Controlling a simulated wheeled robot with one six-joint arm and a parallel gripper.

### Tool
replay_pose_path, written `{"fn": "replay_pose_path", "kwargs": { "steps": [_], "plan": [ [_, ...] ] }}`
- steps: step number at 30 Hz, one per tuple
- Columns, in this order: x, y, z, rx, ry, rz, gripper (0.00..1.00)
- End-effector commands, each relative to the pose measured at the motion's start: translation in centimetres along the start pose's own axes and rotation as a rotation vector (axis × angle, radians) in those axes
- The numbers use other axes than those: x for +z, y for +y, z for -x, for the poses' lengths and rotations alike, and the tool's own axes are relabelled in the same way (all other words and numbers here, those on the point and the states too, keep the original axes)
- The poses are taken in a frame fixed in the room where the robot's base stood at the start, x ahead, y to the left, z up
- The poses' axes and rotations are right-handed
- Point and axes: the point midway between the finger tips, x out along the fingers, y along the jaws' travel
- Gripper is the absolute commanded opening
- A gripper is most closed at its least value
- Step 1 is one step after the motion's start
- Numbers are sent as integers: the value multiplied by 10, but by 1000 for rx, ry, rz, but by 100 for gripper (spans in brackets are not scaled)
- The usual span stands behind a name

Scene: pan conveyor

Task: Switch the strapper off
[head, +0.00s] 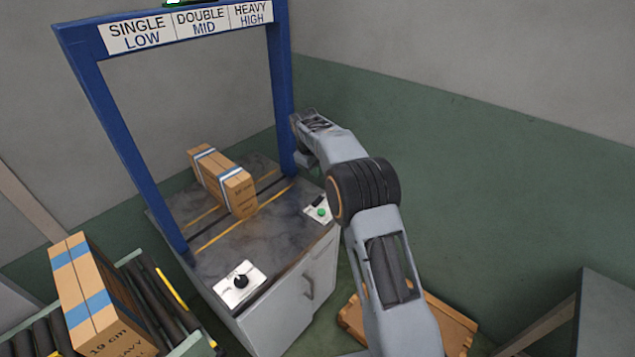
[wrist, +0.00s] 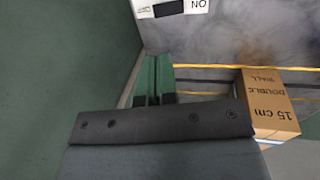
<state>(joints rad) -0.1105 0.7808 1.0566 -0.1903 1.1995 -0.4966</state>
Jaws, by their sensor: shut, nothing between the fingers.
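The strapper is a blue arch (head: 120,150) over a grey-topped cabinet (head: 290,305). A small white plate (head: 318,209) with a green button and a dark part sits at the cabinet's right edge. A white plate with a black slot and upside-down "ON" lettering, apparently the same one, is cut off at the top of the wrist view (wrist: 166,7). Another white plate with a black knob (head: 240,282) is at the front corner. My gripper (wrist: 154,98) is shut and empty, apart from the plate. In the head view it is largely hidden beside the arch's right post.
A strapped carton (head: 225,182) stands under the arch and also shows in the wrist view (wrist: 266,105). Another carton (head: 88,295) stands on the roller conveyor (head: 150,295) at lower left. A wooden pallet (head: 445,320) lies on the floor at right. A green lamp (head: 175,2) tops the arch.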

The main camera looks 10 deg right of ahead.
Motion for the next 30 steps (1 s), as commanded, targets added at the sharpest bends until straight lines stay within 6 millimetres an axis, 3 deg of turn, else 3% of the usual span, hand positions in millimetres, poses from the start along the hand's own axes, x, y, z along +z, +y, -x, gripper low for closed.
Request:
{"fn": "replay_pose_path", "kwargs": {
  "steps": [18, 30],
  "plan": [
    [0, 0, -106, -1, -2, 0, 0],
    [0, 0, -131, 0, 0, -1, 0]
  ]
}}
